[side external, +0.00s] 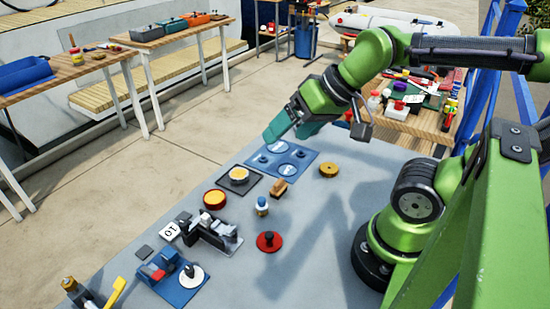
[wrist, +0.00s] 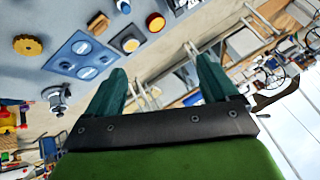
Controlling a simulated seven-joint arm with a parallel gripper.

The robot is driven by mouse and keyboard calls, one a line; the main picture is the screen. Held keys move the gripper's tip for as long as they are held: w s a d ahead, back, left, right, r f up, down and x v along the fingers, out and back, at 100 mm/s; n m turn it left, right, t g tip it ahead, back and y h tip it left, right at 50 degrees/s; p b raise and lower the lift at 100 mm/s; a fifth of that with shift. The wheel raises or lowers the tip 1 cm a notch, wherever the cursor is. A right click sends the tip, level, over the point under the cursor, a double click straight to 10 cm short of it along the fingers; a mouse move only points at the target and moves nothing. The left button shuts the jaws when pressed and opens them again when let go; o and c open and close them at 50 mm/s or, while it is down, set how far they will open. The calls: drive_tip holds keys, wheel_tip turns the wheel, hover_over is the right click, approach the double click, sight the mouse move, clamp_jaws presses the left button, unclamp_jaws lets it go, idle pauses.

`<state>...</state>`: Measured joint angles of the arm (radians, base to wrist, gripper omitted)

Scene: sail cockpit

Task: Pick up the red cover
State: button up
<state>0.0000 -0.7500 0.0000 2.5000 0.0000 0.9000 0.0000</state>
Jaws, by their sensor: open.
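The red cover (side external: 270,241), a flat round red disc with a dark knob on top, lies on the grey table (side external: 330,215) in the side external view. I do not make it out in the wrist view. My gripper (side external: 276,135) has teal fingers and is raised above the far end of the table, beyond the blue plate and well away from the red cover. In the wrist view my gripper (wrist: 160,72) has its fingers spread apart with nothing between them.
Around the red cover are a small blue-topped bottle (side external: 262,206), a black-and-grey device (side external: 213,232) and a red-rimmed amber disc (side external: 215,199). A blue plate (side external: 306,156) and a gold gear (side external: 329,169) lie farther back. The table right of the cover is bare.

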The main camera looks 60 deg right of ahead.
drive_tip(key=n+g+h, duration=0.1)
drive_tip(key=n+g, duration=0.7)
drive_tip(key=n, duration=2.5)
hover_over(269, 234)
drive_tip(key=w+d, duration=0.1)
drive_tip(key=w, duration=0.1)
wheel_tip(269, 234, down, 8)
drive_tip(key=f, duration=0.5)
drive_tip(key=s+f, duration=0.1)
drive_tip(key=f, duration=0.4)
drive_tip(key=s+a+f, duration=0.1)
drive_tip(key=f, duration=0.5)
drive_tip(key=shift+f, duration=0.1)
